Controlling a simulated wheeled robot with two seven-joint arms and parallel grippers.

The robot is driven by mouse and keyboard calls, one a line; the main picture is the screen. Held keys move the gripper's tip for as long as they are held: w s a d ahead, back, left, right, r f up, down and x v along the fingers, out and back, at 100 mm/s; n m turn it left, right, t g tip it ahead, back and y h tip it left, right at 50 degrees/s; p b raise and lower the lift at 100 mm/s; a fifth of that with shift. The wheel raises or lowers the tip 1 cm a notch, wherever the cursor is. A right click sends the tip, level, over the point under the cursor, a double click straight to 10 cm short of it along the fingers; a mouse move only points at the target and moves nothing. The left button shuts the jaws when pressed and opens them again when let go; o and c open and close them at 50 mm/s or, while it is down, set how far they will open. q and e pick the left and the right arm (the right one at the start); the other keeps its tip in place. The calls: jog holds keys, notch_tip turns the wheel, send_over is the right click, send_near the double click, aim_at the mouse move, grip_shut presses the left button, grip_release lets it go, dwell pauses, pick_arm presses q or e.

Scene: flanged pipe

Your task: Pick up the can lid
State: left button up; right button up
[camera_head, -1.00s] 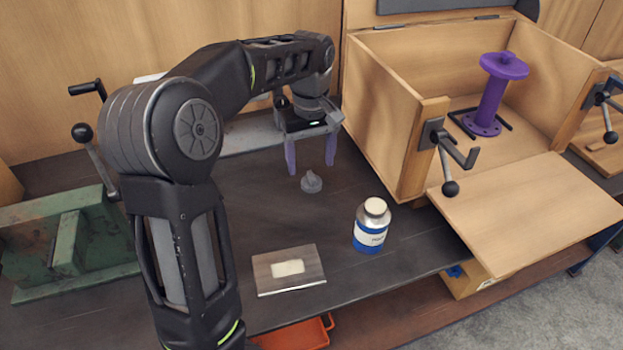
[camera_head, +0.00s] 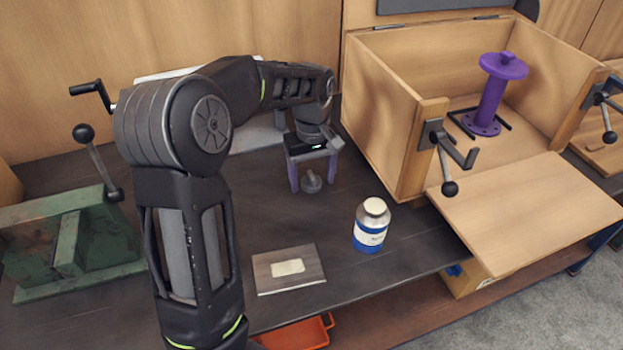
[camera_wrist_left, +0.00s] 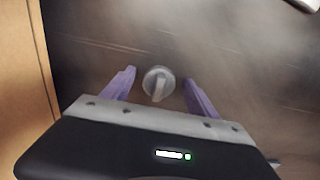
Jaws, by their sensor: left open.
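The can lid (camera_head: 312,182) is a small grey round piece with a raised grip, lying on the dark workbench. In the left wrist view the lid (camera_wrist_left: 158,83) shows its grip ridge, between and just beyond the purple fingertips. My left gripper (camera_head: 313,187) is open, pointing down, with one finger on each side of the lid. In the wrist view the left gripper (camera_wrist_left: 158,82) has a gap on both sides of the lid. Whether the fingertips touch the bench cannot be told. My right gripper is not in view.
A flat plate with a pale label (camera_head: 289,269) lies in front. A wooden box (camera_head: 392,130) with a purple flanged pipe (camera_head: 491,95) stands at right. A green metal block (camera_head: 70,240) is at left.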

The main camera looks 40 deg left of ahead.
aim_at(312, 177)
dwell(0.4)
pick_arm(q)
jog(key=c, duration=1.4)
notch_tip(312, 177, up, 10)
jog(key=shift+r, duration=0.1)
jog(key=shift+c, duration=0.2)
dwell(0.4)
